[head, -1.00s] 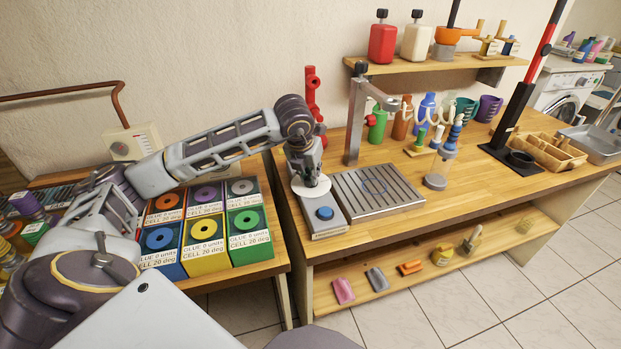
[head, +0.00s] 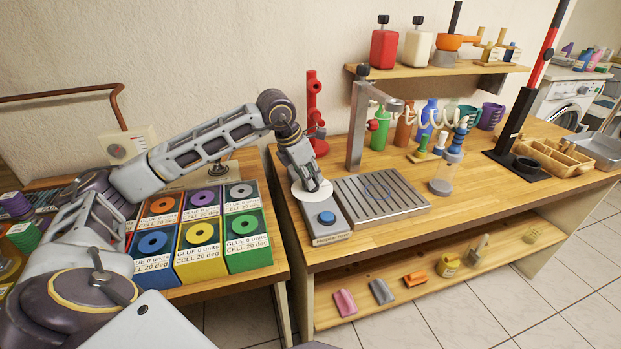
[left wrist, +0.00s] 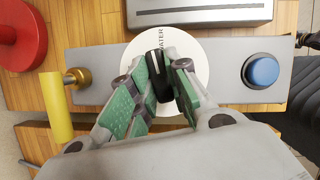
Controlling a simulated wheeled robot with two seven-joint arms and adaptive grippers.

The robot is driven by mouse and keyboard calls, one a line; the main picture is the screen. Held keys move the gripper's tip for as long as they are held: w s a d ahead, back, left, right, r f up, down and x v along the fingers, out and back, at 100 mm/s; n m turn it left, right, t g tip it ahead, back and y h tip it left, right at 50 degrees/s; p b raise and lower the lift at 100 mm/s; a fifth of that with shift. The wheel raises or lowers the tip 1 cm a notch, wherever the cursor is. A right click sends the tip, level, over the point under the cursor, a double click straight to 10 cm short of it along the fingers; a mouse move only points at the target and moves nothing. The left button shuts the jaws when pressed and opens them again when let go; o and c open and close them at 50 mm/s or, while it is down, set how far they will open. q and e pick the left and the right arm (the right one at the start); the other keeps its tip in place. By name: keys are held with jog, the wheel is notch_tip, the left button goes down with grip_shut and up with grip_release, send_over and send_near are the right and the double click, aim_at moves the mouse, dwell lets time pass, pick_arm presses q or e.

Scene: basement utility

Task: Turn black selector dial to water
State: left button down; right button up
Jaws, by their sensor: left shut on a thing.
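The black selector dial (left wrist: 154,68) shows in the left wrist view at the middle of a white disc (left wrist: 194,55). The word WATER (left wrist: 160,39) is printed near the disc's upper edge. The dial's upper end with a pale mark lies close to that word, leaning slightly left of it. My left gripper (left wrist: 160,88) is shut on the dial, with a green-padded finger on each side. In the head view my left gripper (head: 314,184) reaches down onto the white disc (head: 303,194) and hides the dial. My right gripper is not in view.
A blue button (head: 326,218) sits on the same grey base, in front of the disc. A slatted drip tray (head: 378,194) and metal column (head: 357,125) stand right of it. A red stand (head: 313,110) is behind. Open boxes (head: 199,261) fill the left table.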

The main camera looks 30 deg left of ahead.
pick_arm(q)
jog(key=shift+f+m+g+h, duration=0.3)
jog(key=shift+m+h, duration=0.1)
jog(key=shift+m, duration=1)
jog(key=c, duration=1.5)
grip_release()
jog(key=shift+s, duration=0.1)
jog(key=shift+o, duration=0.7)
jog(key=shift+r, duration=0.2)
